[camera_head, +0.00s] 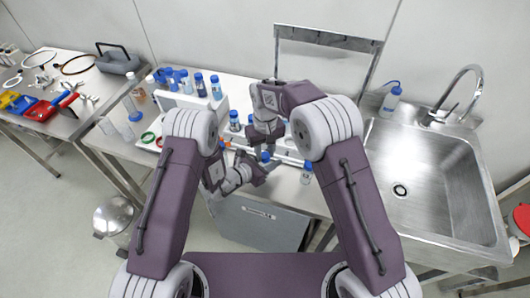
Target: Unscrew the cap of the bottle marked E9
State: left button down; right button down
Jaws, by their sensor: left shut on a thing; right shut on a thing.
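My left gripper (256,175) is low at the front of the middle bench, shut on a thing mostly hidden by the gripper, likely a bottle. My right gripper (262,143) points down just above and behind it, also shut; what it grips is hidden, likely the cap. A blue cap (265,157) shows close to both grippers; I cannot tell whether it is held. Other blue-capped bottles stand on the bench, one at the front right (306,173) and one behind the grippers (234,121). The mark E9 cannot be read on any bottle.
Several more bottles stand on a white raised rack (216,88) at the back. A steel sink (430,185) with a tap (462,95) and a wash bottle (391,100) is at the right. A tool table (50,90) is at the left. A pedal bin (113,217) stands on the floor.

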jog(key=n, duration=0.6)
jog(key=shift+n, duration=0.3)
jog(key=n, duration=0.9)
jog(key=shift+r+n, duration=0.1)
jog(key=shift+n, duration=0.2)
jog(key=n, duration=1.2)
jog(key=shift+n, duration=0.3)
jog(key=n, duration=0.5)
jog(key=c, duration=1.1)
grip_release()
